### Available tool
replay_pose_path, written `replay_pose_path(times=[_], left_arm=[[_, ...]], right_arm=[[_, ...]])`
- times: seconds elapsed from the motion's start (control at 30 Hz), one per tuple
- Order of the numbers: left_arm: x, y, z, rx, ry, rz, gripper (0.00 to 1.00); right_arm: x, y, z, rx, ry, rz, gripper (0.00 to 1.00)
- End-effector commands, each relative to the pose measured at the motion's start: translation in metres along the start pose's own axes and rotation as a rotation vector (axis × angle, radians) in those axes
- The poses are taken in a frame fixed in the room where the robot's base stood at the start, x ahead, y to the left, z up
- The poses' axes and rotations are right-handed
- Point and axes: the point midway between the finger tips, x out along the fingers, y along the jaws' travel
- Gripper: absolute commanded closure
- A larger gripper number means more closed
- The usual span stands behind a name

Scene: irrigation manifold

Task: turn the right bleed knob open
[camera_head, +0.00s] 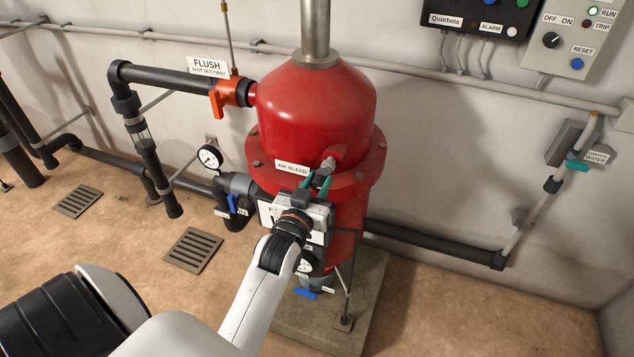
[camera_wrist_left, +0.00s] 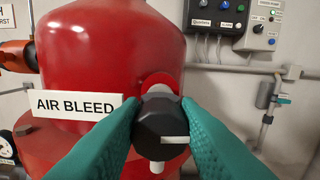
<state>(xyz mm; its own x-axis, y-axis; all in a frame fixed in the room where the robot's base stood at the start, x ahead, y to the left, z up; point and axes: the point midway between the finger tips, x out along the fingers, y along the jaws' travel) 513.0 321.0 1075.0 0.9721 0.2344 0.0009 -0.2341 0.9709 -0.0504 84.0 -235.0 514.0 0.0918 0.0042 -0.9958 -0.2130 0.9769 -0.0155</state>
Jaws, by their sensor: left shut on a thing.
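The bleed knob (camera_wrist_left: 160,118) is a black faceted cap on a short pale fitting, on the front of the red tank (camera_head: 318,105). A white mark on its face runs level toward the right in the left wrist view. My left gripper (camera_head: 318,180) is shut on this knob, with one teal finger on each side of it. In the head view the fingers and wrist partly cover the knob. A white AIR BLEED label (camera_wrist_left: 75,105) is to the left of the knob; it also shows in the head view (camera_head: 291,167). My right gripper is not in view.
An orange FLUSH valve (camera_head: 232,93) is on the pipe at the tank's upper left. A pressure gauge (camera_head: 210,157) and blue-handled valve (camera_head: 234,203) are left of my wrist. Control boxes (camera_head: 566,38) hang on the back wall. The floor at the right is clear.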

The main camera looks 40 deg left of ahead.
Motion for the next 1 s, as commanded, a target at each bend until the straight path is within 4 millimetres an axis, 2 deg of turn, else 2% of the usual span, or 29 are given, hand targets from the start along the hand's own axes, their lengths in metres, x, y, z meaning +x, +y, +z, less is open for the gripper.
replay_pose_path(times=[0.03, 0.27, 0.3, 0.4, 0.43, 0.77, 0.87, 1.0], left_arm=[[0.0, 0.0, 0.003, 0.045, 0.003, -0.001, 0.93], [0.0, 0.0, 0.0, 0.068, 0.0, 0.0, 0.93], [0.0, 0.0, 0.0, 0.068, 0.0, 0.0, 0.67], [0.0, 0.0, 0.0, 0.067, 0.0, 0.0, 0.51], [0.0, 0.0, 0.0, 0.067, 0.0, 0.0, 0.49], [-0.004, -0.001, -0.001, 0.066, 0.001, -0.001, 0.49], [-0.015, 0.0, -0.003, 0.065, 0.003, -0.001, 0.49], [-0.043, 0.0, -0.004, 0.066, 0.004, -0.001, 0.49]], right_arm=[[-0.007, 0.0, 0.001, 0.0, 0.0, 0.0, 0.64], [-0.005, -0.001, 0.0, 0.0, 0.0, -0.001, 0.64], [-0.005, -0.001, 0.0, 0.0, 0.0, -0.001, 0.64], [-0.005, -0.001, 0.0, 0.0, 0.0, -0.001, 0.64], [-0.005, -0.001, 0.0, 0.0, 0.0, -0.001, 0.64], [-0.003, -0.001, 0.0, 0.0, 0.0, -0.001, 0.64], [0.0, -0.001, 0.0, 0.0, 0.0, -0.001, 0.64], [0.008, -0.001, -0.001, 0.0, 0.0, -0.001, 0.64]])
